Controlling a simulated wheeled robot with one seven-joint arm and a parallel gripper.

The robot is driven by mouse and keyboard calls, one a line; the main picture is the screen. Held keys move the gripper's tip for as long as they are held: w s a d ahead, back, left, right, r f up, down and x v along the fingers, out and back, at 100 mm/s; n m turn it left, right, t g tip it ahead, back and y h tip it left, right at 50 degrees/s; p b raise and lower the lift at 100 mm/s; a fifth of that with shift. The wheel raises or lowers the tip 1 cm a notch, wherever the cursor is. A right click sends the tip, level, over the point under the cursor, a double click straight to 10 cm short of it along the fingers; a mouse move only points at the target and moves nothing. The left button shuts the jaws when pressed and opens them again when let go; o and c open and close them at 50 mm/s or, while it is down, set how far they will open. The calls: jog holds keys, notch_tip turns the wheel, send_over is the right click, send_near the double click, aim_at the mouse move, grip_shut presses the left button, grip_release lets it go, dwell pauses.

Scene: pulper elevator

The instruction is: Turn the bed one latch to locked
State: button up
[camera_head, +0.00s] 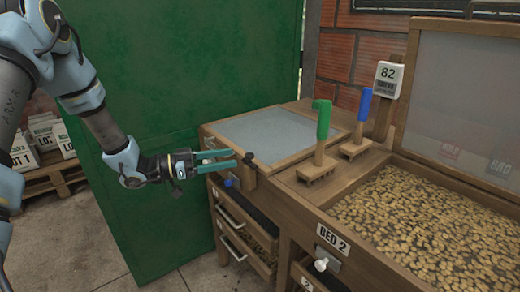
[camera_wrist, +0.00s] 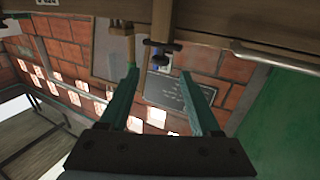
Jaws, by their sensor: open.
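Bed one is not labelled in view; I take it to be the bed with the closed, grey-panelled lid (camera_head: 275,130), left of bed two. A small dark knob (camera_head: 229,184), likely its latch, is at its front left corner, just below my gripper. My gripper (camera_head: 234,158) is open and empty, its teal fingers pointing right at the bed's front. In the wrist view, a dark blue knob (camera_wrist: 160,52) on a short stem lies just beyond and between my open fingertips (camera_wrist: 159,74), apparently apart from them. I cannot tell whether the latch is locked.
Bed two has an open lid, beans, a "BED 2" plate (camera_head: 333,240) and a white knob (camera_head: 321,265). Green (camera_head: 322,130) and blue (camera_head: 361,115) handled rakes stand between the beds. Drawers (camera_head: 245,235) are below. A green panel (camera_head: 185,80) stands close behind my arm.

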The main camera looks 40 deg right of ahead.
aim_at(260, 164)
jog(key=p+x, duration=0.2)
jog(key=x, duration=0.8)
jog(key=shift+p, duration=0.35)
grip_shut()
